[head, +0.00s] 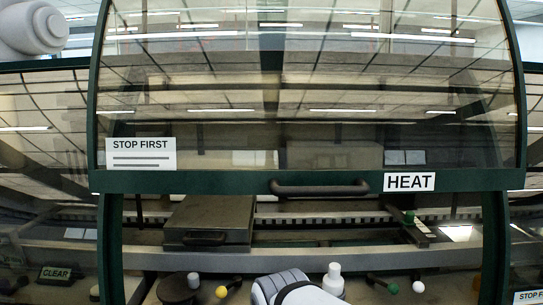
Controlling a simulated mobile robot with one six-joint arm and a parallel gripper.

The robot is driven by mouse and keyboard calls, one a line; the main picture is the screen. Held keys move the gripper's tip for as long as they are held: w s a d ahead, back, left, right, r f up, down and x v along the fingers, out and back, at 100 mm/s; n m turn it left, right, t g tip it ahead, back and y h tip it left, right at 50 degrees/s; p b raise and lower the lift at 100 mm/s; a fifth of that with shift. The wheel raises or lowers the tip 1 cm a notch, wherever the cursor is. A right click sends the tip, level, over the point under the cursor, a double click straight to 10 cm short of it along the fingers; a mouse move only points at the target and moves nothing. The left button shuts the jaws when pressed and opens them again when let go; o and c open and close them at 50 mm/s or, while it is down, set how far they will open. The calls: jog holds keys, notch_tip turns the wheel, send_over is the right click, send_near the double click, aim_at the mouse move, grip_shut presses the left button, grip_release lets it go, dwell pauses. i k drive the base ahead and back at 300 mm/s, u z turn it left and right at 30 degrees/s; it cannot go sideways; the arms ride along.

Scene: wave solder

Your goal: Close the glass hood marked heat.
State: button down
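The glass hood (310,110) marked HEAT fills the upper middle of the head view. It has a dark green frame, and reflections of ceiling lights cover its pane. It stands raised, with an open gap below its lower edge. A dark bar handle (320,189) sits on the middle of that edge. The HEAT label (409,181) is just right of the handle. A STOP FIRST notice (141,154) is at the pane's lower left. My gripper is not visible; pale rounded parts at the bottom middle and upper left look like my arm.
Through the gap I see a grey lidded box (209,220) and a toothed rail (335,217). Below are a yellow-knobbed lever (221,291), a white-knobbed lever (418,287) and a white bottle-like object (333,279).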

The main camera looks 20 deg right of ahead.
aim_at(148, 165)
jog(key=z, duration=0.85)
jog(key=k, duration=1.6)
jog(key=u, duration=0.55)
jog(key=i, duration=1)
